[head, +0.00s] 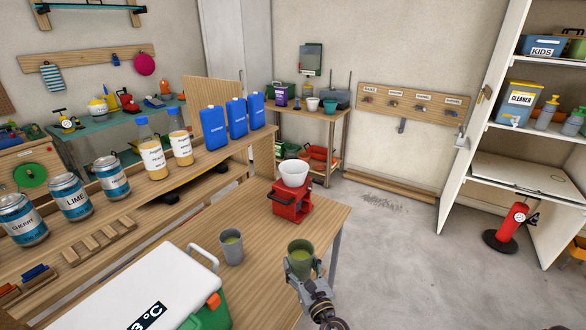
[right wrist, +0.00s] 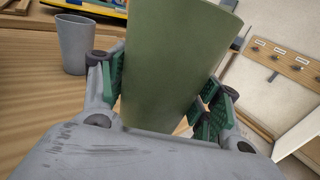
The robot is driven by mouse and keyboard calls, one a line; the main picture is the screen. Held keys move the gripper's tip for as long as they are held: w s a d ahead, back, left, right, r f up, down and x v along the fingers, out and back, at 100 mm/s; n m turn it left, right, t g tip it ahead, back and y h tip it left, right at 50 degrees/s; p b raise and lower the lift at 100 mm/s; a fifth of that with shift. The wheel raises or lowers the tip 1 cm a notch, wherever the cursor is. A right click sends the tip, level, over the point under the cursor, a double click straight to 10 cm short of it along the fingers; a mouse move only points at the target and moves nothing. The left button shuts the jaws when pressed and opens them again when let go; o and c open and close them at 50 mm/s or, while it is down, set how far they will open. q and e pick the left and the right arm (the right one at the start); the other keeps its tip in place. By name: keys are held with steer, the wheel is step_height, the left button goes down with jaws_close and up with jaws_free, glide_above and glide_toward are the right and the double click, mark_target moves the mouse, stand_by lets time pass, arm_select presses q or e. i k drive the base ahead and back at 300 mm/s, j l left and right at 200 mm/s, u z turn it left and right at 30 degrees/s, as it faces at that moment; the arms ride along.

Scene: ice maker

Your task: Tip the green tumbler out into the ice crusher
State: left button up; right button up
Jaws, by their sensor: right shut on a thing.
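The green tumbler (head: 299,256) is upright or nearly so above the front right part of the wooden table, with something yellowish-green inside. My right gripper (head: 303,277) is shut around it. In the right wrist view the tumbler (right wrist: 175,60) sits between the green finger pads. The ice crusher (head: 291,202) is a red box with a white bowl-shaped top (head: 294,173), standing near the table's far right corner, beyond the tumbler. I cannot see inside the bowl clearly. My left gripper is not in view.
A white-lidded cooler (head: 150,285) fills the front left. Cans, bottles and blue jugs (head: 236,122) line the raised shelf. The table between tumbler and crusher is clear.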

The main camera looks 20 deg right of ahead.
mark_target(293, 184)
steer(key=k+l+u, duration=0.2)
steer(key=l+u, duration=0.15)
steer(key=k+l+u, duration=0.35)
steer(key=l, duration=0.15)
steer(key=k+l+u, duration=0.25)
steer(key=u, duration=0.15)
steer(key=l, duration=0.15)
